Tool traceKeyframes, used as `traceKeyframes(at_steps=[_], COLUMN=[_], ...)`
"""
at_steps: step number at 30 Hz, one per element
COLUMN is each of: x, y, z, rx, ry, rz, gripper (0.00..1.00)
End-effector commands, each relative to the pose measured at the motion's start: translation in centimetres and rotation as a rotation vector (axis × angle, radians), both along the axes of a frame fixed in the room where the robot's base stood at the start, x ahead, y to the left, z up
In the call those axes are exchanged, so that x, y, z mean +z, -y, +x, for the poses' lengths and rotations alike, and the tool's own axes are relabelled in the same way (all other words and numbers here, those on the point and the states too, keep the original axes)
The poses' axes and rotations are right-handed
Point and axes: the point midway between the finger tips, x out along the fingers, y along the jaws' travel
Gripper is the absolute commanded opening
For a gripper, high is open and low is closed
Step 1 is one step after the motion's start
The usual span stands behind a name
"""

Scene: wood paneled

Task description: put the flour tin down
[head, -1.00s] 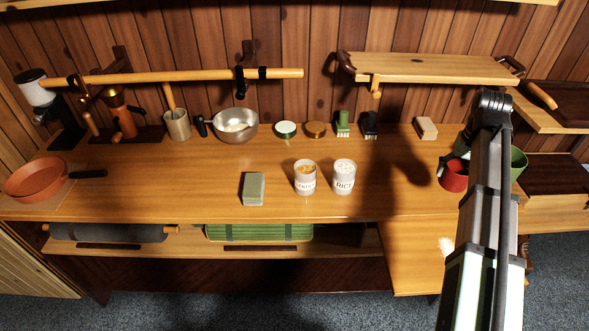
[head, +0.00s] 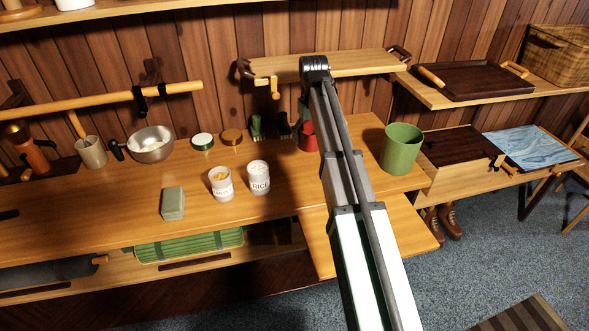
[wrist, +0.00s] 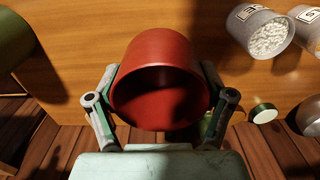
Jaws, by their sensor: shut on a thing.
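A red open-topped tin (wrist: 160,85) is between the two fingers of my gripper (wrist: 160,75) in the wrist view. The gripper is shut on it, one finger on each side. The tin looks empty inside, with a dark shadow, and no label shows, so I cannot read whether it is the flour tin. In the head view the red tin (head: 307,137) is at the back of the counter (head: 290,185), partly behind my arm. My gripper is mostly hidden there. I cannot tell whether the tin's base touches the counter.
A green tin (head: 403,150) stands to the right on the counter. The white rice jar (head: 258,178) and another jar (head: 221,184) stand left of my arm. Dark green and black brushes (head: 257,127) are close left of the red tin. A board shelf (head: 335,65) hangs above.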

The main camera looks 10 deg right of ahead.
Motion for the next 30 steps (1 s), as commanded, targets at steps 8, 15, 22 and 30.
traceKeyframes(at_steps=[8,15,22,30], x=[-6.5,-10.5,-11.8,-14.7], y=[0.0,0.0,0.0,0.0], z=[-0.2,-0.1,0.0,-0.1], rx=[0.000,-0.001,-0.001,-0.001], ry=[-0.004,-0.001,0.000,-0.002], rz=[0.000,0.000,0.000,0.000], gripper=[0.23,0.23,0.23,0.23])
